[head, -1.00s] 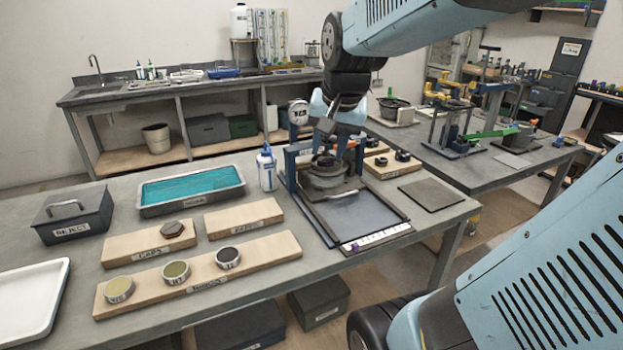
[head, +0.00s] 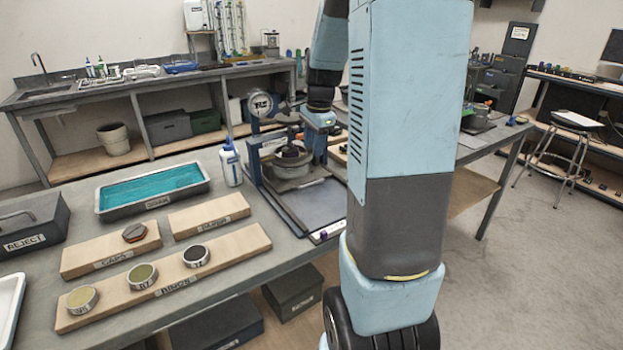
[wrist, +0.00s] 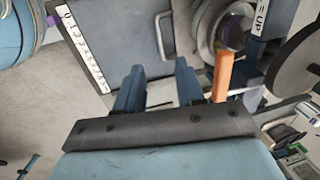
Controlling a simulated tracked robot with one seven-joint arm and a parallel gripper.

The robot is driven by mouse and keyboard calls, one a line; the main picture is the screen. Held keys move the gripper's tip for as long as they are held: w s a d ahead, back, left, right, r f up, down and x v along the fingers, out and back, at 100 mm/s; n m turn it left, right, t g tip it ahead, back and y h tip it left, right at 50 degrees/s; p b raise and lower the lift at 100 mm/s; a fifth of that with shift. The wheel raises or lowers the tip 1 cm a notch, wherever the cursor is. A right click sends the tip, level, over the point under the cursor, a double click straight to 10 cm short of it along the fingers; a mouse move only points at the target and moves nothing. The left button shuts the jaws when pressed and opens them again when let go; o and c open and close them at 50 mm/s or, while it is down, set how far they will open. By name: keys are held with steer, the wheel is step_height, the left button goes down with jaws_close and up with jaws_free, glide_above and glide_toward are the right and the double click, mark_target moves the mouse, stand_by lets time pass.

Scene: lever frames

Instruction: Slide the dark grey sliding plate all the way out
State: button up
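The dark grey sliding plate (head: 274,186) lies under a round grey pot (head: 291,164) in a blue press frame. In the wrist view the plate (wrist: 186,30) is partly visible beside the pot, with a light bar handle (wrist: 163,36) along its edge. A smooth blue-grey bed (wrist: 115,35) extends left of the handle to a numbered scale (wrist: 80,45). My gripper (wrist: 158,82) is open, its two blue fingers apart and below the handle in the picture. Nothing is clearly held between them. In the head view my arm hides part of the bed, and the fingertips are not clear.
An orange lever (wrist: 222,75) stands close to the right finger. A dial gauge (head: 261,104) tops the frame. A white bottle (head: 231,165), a teal-filled tray (head: 153,188) and wooden boards (head: 165,280) are to the left on the bench.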

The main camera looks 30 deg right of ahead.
mark_target(309, 185)
steer(key=f, duration=0.4)
steer(key=w+f, duration=0.1)
steer(key=f, duration=0.3)
steer(key=w+f, duration=0.1)
steer(key=f, duration=0.4)
steer(key=shift+w, duration=0.15)
jaws_close()
